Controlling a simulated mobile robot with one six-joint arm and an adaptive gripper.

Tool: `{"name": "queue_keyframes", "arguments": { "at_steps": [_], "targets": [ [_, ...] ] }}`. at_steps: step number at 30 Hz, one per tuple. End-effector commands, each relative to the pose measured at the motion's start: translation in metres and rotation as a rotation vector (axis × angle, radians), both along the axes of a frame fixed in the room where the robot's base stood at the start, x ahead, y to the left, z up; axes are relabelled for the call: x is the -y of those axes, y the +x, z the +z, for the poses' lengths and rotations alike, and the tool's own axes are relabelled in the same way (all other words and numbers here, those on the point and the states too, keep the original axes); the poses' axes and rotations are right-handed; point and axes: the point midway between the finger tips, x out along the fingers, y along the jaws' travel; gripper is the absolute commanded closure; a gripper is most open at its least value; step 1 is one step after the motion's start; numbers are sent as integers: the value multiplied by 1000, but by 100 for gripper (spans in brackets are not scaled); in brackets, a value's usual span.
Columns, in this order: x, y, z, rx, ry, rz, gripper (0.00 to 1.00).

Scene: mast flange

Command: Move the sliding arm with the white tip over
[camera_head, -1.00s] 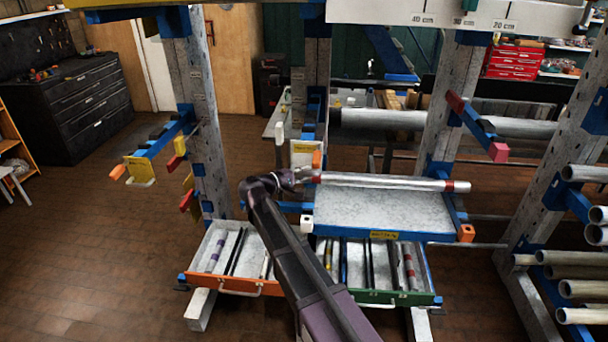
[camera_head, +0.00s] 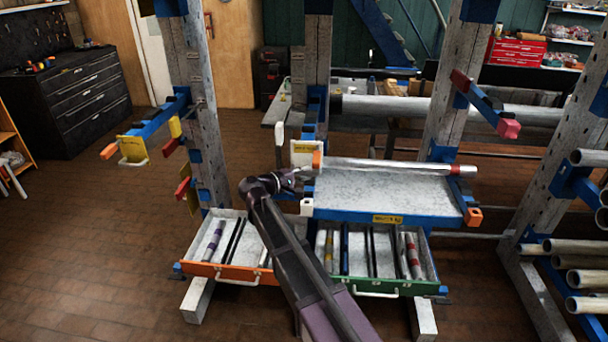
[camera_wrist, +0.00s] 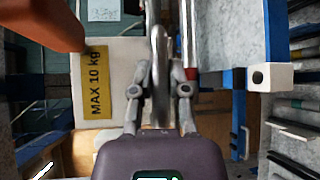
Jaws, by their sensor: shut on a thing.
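My gripper (camera_wrist: 161,92) has its fingers shut around a bare metal handle (camera_wrist: 158,55). The handle is beside a pale plate (camera_wrist: 112,70) with a yellow "MAX 10 kg" label, by an orange-tipped blue arm (camera_head: 317,160). In the head view my gripper (camera_head: 298,181) is just below this plate (camera_head: 303,152). A white tip (camera_head: 307,207) ends a blue arm at the tray's front left corner; it also shows in the wrist view (camera_wrist: 270,77), apart from my fingers. Another white tip (camera_head: 280,132) stands left of the plate; what bears it is unclear.
A silver tube (camera_head: 390,166) with a red band lies above the tray (camera_head: 380,190), its left end close to my gripper. Open orange-fronted (camera_head: 230,271) and green-fronted (camera_head: 380,287) drawers lie below. Rack posts (camera_head: 205,120) flank the area. Floor at left is clear.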

Motion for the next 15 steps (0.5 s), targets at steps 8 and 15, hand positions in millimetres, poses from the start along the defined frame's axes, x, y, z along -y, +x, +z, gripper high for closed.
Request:
{"name": "queue_keyframes", "arguments": {
  "at_steps": [8,15],
  "targets": [
    [1,0,-17,-1,2,-1,100],
    [1,-1,-17,-3,5,-3,100]
  ]
}}
